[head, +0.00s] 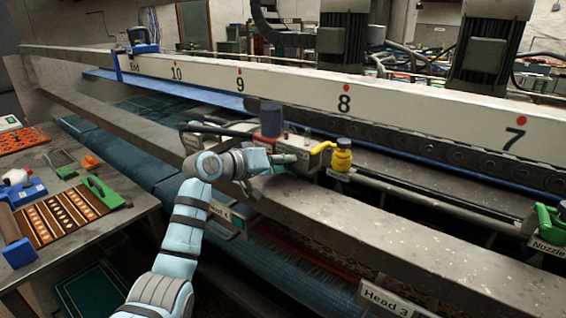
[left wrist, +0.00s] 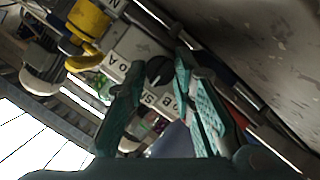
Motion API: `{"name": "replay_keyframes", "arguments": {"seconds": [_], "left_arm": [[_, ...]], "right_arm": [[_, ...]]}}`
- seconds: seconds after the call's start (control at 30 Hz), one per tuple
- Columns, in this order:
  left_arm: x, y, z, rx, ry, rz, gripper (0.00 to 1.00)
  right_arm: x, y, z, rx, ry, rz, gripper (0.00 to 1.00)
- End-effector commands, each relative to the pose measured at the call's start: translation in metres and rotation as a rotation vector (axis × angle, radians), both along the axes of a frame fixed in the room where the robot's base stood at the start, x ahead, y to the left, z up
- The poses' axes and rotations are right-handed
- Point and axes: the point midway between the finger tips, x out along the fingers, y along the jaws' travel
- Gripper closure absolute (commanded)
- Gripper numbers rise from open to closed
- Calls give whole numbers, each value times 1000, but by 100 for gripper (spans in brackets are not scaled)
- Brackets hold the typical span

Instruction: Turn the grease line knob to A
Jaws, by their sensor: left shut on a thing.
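The grease line knob (left wrist: 158,71) is a small dark round knob on a light grey box (left wrist: 133,45) in the left wrist view. A white label with A (left wrist: 114,66) sits to its left, and a label with B (left wrist: 150,98) sits below it. Which way the knob points is too small to tell. My left gripper (left wrist: 160,64) has its teal fingers on either side of the knob, shut on it. In the head view my left gripper (head: 298,157) reaches the grey box (head: 321,157), and the knob is hidden there. My right gripper is not in view.
A yellow valve (head: 342,156) stands right beside the box. A long grey beam (head: 400,232) runs below, and a white rail (head: 300,86) with numbers runs behind. A table (head: 100,232) with brushes and rug samples stands at left.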

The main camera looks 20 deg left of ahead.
Motion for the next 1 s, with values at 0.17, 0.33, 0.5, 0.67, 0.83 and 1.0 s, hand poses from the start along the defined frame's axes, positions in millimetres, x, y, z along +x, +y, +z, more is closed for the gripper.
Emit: {"name": "replay_keyframes", "arguments": {"seconds": [0.17,0.33,0.5,0.67,0.83,1.0], "left_arm": [[0,0,1,13,-5,0,100],[0,0,2,59,-22,-1,100],[-1,-1,4,149,-59,-1,100],[-1,-2,4,271,-106,-1,100],[-2,-4,4,420,-165,-2,100],[-2,-5,4,570,-225,-2,100]], "right_arm": [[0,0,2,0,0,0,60],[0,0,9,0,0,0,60],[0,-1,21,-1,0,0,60],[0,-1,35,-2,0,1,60],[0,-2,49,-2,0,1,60],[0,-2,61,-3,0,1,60]]}}
